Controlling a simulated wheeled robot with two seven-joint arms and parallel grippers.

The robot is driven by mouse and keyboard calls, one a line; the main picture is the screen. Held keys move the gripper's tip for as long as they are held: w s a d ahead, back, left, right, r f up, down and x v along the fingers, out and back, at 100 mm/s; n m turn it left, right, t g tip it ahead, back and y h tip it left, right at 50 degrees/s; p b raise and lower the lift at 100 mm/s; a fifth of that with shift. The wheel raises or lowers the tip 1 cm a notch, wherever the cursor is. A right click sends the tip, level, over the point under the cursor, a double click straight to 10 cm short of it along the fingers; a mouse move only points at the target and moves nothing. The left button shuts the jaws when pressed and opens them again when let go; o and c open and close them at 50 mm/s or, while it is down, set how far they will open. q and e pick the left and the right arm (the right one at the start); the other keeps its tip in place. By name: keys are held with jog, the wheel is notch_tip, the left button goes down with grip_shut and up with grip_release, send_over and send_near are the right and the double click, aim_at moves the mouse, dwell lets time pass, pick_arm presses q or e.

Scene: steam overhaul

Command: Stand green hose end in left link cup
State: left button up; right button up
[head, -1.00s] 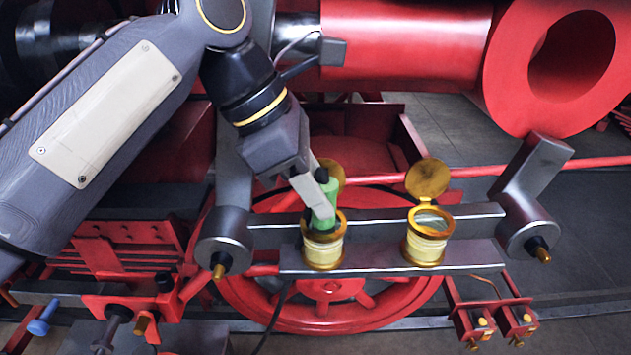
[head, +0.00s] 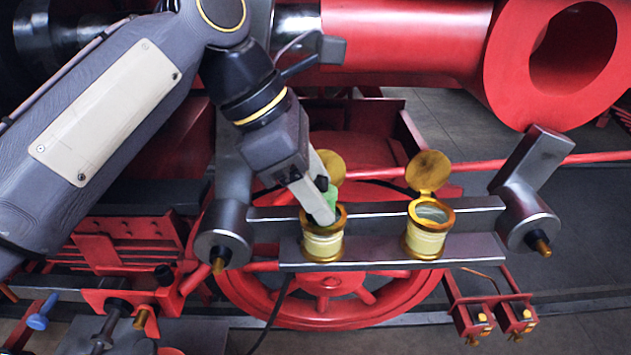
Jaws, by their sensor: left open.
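The left link cup (head: 322,246) is cream with a brass rim, and its round brass lid stands open behind it. The green hose end (head: 331,196) stands in the mouth of this cup, leaning slightly. Its lower part is hidden by the cup and by my gripper. My left gripper (head: 322,205) is open around the hose end, its pale fingers reaching down to the cup's rim. A finger covers much of the green part. My right gripper is not in view.
A second cup (head: 426,242) with an open brass lid (head: 428,171) stands to the right on the same grey link bar (head: 376,225). A red wheel (head: 330,307) lies behind and below. A large red cylinder (head: 405,45) spans the top.

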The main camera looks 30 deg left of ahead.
pick_arm(q)
jog(key=shift+a+r, duration=0.1)
jog(key=p+v, duration=0.1)
jog(key=v, duration=0.6)
jog(key=shift+r, duration=0.3)
jog(key=shift+s, duration=0.1)
